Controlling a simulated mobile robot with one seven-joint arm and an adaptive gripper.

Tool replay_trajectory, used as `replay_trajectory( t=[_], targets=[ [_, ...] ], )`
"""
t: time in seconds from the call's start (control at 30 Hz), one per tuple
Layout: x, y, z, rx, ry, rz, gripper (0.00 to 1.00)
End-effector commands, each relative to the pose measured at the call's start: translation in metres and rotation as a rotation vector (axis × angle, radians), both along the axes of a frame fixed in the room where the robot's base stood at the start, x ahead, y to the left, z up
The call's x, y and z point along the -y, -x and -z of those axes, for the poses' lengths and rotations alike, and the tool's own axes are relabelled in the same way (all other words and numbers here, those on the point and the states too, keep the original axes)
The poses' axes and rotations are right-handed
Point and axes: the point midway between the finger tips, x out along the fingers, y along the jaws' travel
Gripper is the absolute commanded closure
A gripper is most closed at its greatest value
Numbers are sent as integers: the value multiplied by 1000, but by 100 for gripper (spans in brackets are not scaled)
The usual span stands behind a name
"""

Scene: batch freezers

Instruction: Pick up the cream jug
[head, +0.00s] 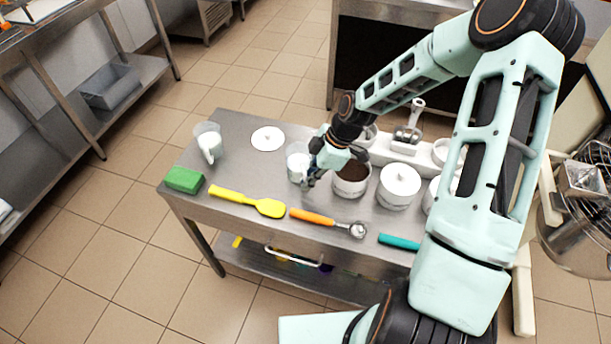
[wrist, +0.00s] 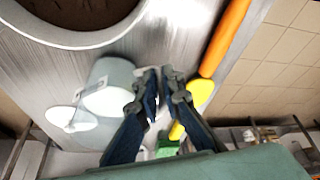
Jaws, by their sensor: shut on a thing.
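A clear jug with white contents (head: 297,161), which I take to be the cream jug, stands upright on the steel table. In the wrist view its pale body (wrist: 112,74) is just left of the fingers. My gripper (head: 312,179) is at the jug's near right side, with its fingers (wrist: 161,82) close together. They are shut on the jug's handle, which they mostly hide. A second, similar jug with a white handle (head: 208,143) stands at the table's far left.
A white disc lid (head: 268,138) lies behind the jug. A tub of brown powder (head: 351,183) and a lidded white pot (head: 399,181) stand close on the right. In front lie a green sponge (head: 184,179), yellow spatula (head: 248,202), orange-handled scoop (head: 315,217) and teal handle (head: 399,241).

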Motion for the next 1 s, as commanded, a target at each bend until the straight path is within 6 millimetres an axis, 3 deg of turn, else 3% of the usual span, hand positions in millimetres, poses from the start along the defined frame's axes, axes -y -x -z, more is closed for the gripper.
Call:
replay_trajectory(
  t=[0.27, 0.5, 1.0],
  targets=[
    [0, -1, -11, 3, -1, 1, 100],
    [1, 0, -33, 3, 1, 1, 100],
    [9, 45, -86, 1, 1, 2, 100]
  ],
)
